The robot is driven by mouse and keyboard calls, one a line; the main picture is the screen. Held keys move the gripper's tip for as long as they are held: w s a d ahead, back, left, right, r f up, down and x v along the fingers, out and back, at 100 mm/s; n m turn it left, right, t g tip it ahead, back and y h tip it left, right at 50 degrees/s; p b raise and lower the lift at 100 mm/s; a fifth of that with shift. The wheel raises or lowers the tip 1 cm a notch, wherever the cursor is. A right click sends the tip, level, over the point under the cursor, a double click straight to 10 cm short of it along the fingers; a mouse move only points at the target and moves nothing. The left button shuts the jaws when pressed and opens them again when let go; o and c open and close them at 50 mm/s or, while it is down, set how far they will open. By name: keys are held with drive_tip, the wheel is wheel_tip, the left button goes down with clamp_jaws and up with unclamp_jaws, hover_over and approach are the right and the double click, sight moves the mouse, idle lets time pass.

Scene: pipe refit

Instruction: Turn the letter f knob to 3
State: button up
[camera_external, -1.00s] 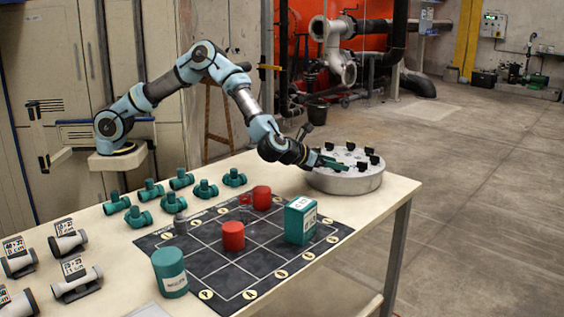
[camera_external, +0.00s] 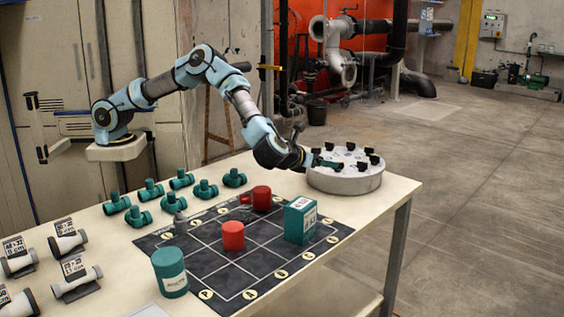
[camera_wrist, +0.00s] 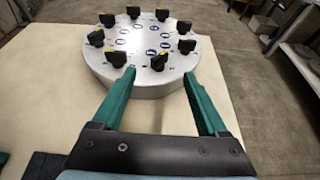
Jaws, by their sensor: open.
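The round grey panel (camera_external: 350,183) stands at the far end of the table and carries a ring of black knobs with blue round labels inside the ring. In the wrist view the panel (camera_wrist: 140,82) fills the upper middle. The knobs, such as the near one (camera_wrist: 158,62), have yellow marks. The letters and numbers are too small to read, so I cannot tell which knob is f. My gripper (camera_wrist: 160,75) is open and empty, its two green fingers apart at the panel's near edge. In the external view my gripper (camera_external: 326,163) is at the panel's left side.
Several green pipe fittings (camera_external: 152,190) stand along the back left. Bare table surrounds the panel.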

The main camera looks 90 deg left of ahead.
drive_tip(key=s+d+r+m+t+h, duration=0.2)
drive_tip(key=r+m+h, duration=0.3)
drive_tip(key=m, duration=0.7)
drive_tip(key=s+d+r+m+t+h, duration=0.15)
drive_tip(key=r+m+h, duration=0.35)
drive_tip(key=m, duration=0.7)
drive_tip(key=s+a+f+m+g, duration=0.2)
drive_tip(key=s+a+m, duration=0.3)
drive_tip(key=s, duration=0.3)
drive_tip(key=s+a+f+m+g, duration=0.3)
drive_tip(key=s+a+m+g, duration=0.1)
drive_tip(key=s+m, duration=0.3)
drive_tip(key=s+a+f+m+g+h+p, duration=0.1)
drive_tip(key=s+a+f+m+g, duration=0.2)
drive_tip(key=s+a+m, duration=0.3)
drive_tip(key=s+a, duration=0.1)
drive_tip(key=s, duration=0.3)
drive_tip(key=shift+s+m, duration=0.3)
drive_tip(key=shift+m, duration=0.1)
drive_tip(key=shift+f, duration=0.1)
drive_tip(key=shift+c, duration=0.3)
